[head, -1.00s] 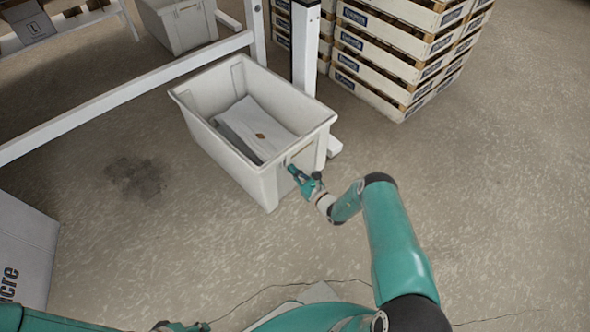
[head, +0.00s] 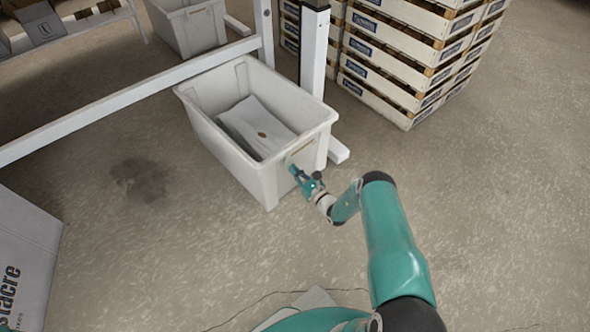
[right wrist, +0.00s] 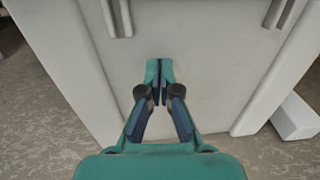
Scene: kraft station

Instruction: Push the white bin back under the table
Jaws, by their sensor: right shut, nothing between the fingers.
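The white bin (head: 229,153) stands upright on the floor in the head view, with its far end at the table's white lower rail (head: 130,100) and its near end out in front. A pale flat item (head: 258,124) lies inside it. My right gripper (head: 294,169) is shut and empty at the bin's near end wall, below the rim. In the right wrist view, the closed fingertips (right wrist: 159,69) are against or very close to the white wall (right wrist: 205,40); contact itself is hard to tell. My left gripper is not in view.
A white table leg (head: 313,55) and its foot (head: 338,150) stand close beside the bin's right side. Stacked pallet crates (head: 395,60) are at the back right. Another bin (head: 190,28) stands behind the rail. A carton (head: 25,260) is at lower left. The right floor is clear.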

